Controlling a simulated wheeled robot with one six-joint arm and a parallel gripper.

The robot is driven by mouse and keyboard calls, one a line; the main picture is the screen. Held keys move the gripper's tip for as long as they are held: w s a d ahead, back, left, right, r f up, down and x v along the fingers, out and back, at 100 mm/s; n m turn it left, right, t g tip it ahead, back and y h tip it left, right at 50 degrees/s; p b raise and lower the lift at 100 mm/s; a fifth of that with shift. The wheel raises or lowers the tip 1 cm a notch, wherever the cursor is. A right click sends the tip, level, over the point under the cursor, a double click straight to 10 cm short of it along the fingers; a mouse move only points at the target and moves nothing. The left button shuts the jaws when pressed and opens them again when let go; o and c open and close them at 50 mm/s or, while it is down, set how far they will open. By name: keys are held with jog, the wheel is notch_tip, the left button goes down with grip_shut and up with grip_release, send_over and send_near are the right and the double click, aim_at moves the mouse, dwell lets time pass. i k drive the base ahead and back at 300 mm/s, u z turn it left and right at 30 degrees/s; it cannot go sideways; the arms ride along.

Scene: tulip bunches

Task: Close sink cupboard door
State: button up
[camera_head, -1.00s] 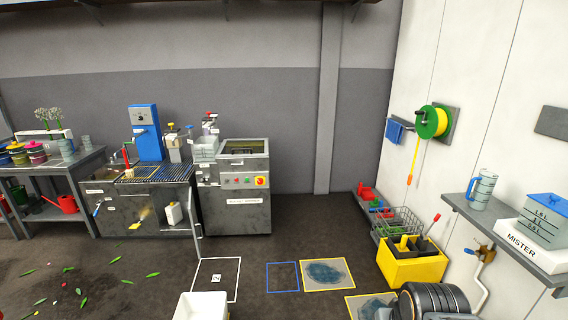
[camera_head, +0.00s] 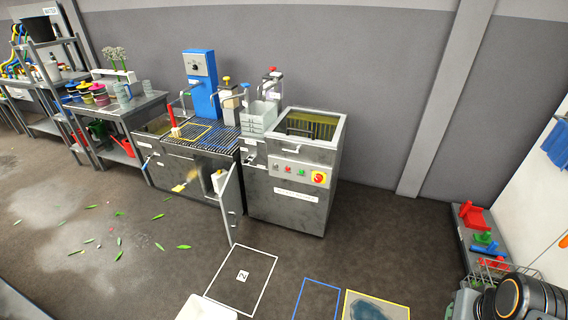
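The sink unit (camera_head: 194,155) stands against the back wall, left of centre. Its cupboard door (camera_head: 231,206) is grey and stands swung open, sticking out into the room near the unit's right end. Behind it the cupboard front is open, and a white bottle (camera_head: 219,181) and a yellow brush-like thing (camera_head: 184,187) show there. My arm's dark rounded links show at the bottom right, far from the door. My gripper is outside the picture.
A grey machine with a control panel (camera_head: 300,174) stands just right of the door. Floor outlines lie in front, including a white one (camera_head: 243,275). A white bin (camera_head: 206,309) is at the bottom edge. Leaves and petals are scattered on the floor at left.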

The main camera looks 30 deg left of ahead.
aim_at(230, 196)
jog(key=i, duration=0.3)
jog(key=u, duration=1.2)
jog(key=i, duration=2.15)
jog(key=u, duration=2.45)
